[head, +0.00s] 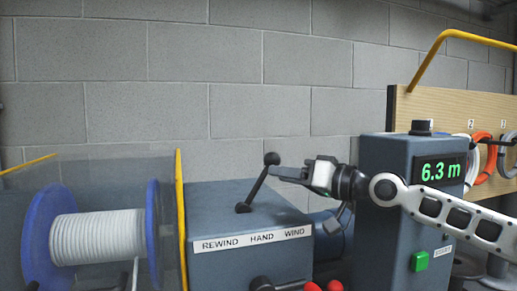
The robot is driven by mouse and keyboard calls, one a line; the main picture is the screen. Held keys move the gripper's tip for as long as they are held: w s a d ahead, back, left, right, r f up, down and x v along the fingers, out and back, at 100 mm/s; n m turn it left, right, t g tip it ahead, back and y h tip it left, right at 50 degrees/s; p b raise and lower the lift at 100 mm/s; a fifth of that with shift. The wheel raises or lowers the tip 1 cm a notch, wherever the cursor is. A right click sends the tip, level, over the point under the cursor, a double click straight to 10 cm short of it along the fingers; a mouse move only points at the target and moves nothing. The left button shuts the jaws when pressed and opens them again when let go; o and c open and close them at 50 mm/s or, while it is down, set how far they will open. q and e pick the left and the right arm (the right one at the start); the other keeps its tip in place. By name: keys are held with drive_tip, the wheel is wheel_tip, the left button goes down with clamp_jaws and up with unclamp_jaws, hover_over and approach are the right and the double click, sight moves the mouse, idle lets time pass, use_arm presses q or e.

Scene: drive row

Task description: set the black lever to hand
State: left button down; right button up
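The black lever (257,183) stands on top of the grey-blue drive box, with a round black knob at its upper end. It is tilted, its knob up and to the right of its foot. The box front has a white label (252,239) reading REWIND, HAND, WIND; I cannot tell which word the lever is set at. My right gripper (288,174) comes in from the right, its dark finger end close beside the lever just below the knob. Contact and finger opening cannot be made out. My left gripper is not in view.
A blue-flanged spool of white line (98,237) sits at left behind a clear guard with a yellow edge (180,210). A grey cabinet (385,155) reading 6.3 m, with a green button (419,261), stands right. Red knobs (322,287) show at the bottom edge.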

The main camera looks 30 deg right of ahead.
sight(259, 183)
drive_tip(key=shift+p+x, duration=2.1)
drive_tip(key=shift+x, duration=1.35)
drive_tip(key=shift+a, duration=0.1)
drive_tip(key=shift+s, duration=0.1)
clamp_jaws()
